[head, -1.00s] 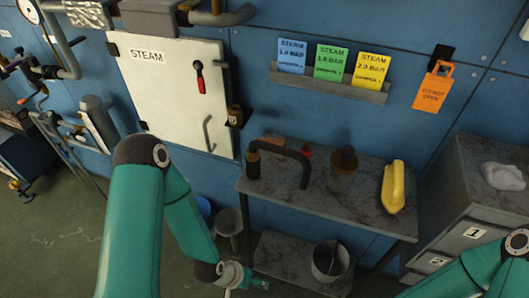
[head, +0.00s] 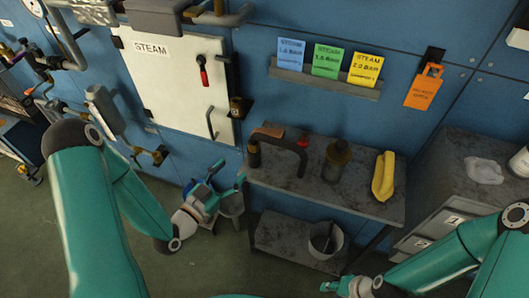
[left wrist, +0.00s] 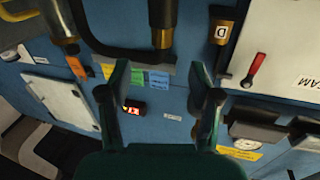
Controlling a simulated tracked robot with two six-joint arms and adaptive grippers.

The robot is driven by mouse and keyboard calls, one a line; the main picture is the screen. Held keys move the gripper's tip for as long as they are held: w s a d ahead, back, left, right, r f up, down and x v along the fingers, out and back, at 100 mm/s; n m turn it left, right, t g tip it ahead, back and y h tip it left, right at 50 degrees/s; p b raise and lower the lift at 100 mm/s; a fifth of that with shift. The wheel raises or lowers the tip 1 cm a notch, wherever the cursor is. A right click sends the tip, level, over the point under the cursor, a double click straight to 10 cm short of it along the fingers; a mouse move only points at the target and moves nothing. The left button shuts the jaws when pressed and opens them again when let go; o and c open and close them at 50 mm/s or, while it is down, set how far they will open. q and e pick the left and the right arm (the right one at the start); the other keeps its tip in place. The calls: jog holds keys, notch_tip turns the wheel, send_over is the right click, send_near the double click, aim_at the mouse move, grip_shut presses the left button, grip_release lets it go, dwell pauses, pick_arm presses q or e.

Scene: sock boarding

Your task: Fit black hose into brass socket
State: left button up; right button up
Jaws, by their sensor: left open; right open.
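The black hose (head: 282,141) lies bent on the grey bench below the wall. It has a brass-coloured end at its left. In the left wrist view the hose (left wrist: 125,53) crosses the top beyond my fingers, its brass end near the top centre. The brass socket (head: 236,107) sits in a dark bracket on the wall, right of the steam door. It shows with a D label in the left wrist view (left wrist: 223,29). My left gripper (head: 228,175) is open and empty in front of the bench's left end. My right gripper (head: 335,287) is open, low at the bottom edge.
The bench (head: 345,195) also bears a dark-topped jar (head: 336,160) and a yellow cloth-like item (head: 384,176). A bucket (head: 326,240) stands on the lower shelf. A grey cabinet (head: 470,145) stands at the right. The steam door (head: 175,75) is shut.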

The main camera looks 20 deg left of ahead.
aim_at(250, 149)
pick_arm(q)
jog(key=b+x, duration=0.5)
jog(key=x, duration=0.1)
jog(key=shift+d+r+b, duration=0.1)
jog(key=shift+r+b, duration=0.05)
jog(key=shift+b, duration=0.2)
jog(key=shift+w, duration=0.25)
jog(key=shift+w+d+p, duration=0.15)
jog(key=shift+w+p, duration=0.2)
jog(key=shift+w, duration=0.1)
jog(key=p+x, duration=0.1)
jog(key=x, duration=0.2)
jog(key=shift+w+p, duration=0.3)
jog(key=shift+p, duration=0.05)
jog(key=shift+w+f, duration=0.3)
jog(key=shift+w, duration=0.1)
grip_shut()
